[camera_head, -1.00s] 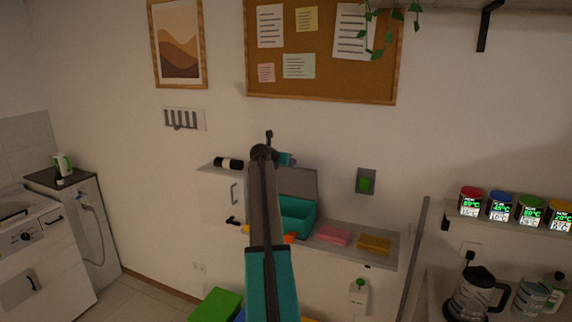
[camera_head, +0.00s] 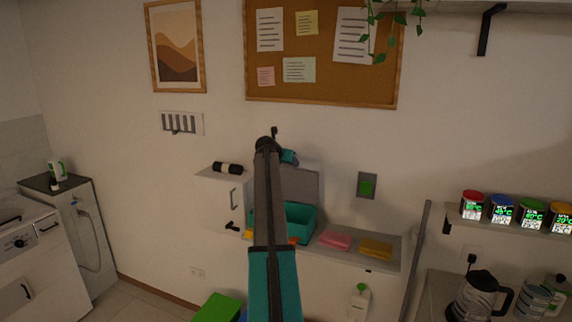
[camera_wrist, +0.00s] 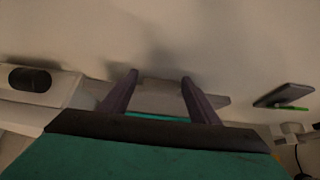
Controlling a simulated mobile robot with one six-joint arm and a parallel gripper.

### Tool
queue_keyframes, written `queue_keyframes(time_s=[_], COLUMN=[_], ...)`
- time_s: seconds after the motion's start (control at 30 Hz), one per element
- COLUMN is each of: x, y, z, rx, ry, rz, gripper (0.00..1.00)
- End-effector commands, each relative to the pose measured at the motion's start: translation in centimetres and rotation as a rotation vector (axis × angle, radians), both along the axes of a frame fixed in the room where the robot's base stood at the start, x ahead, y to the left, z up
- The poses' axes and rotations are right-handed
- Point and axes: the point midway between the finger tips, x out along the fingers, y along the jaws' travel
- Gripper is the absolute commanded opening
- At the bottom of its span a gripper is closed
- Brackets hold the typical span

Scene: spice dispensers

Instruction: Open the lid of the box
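The teal box (camera_head: 301,222) stands on the wall shelf in the head view, partly hidden behind my arm. Its grey lid (camera_head: 304,186) stands raised at the back, near the wall, and the teal inside shows. My gripper shows in the wrist view (camera_wrist: 158,82) with its two dark fingers wide apart. A grey strip, apparently the lid (camera_wrist: 160,103), and a bit of teal show beyond and between the fingers. I cannot tell whether the fingers touch the lid. In the head view my gripper's fingertips are hidden behind the arm.
A pink pack (camera_head: 335,240) and a yellow pack (camera_head: 375,249) lie right of the box on the shelf (camera_head: 362,264). A white cabinet (camera_head: 217,202) with a black bottle (camera_head: 228,168) on top is to the left. A wall switch (camera_head: 367,186) is at the right.

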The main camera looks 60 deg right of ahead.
Motion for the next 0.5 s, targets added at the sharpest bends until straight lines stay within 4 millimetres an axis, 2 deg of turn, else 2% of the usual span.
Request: queue_keyframes(time_s=[0.5], x=[-0.27], y=[0.40], z=[0.09], rx=[0.000], ry=[0.005], rz=[-0.002], gripper=[0.66])
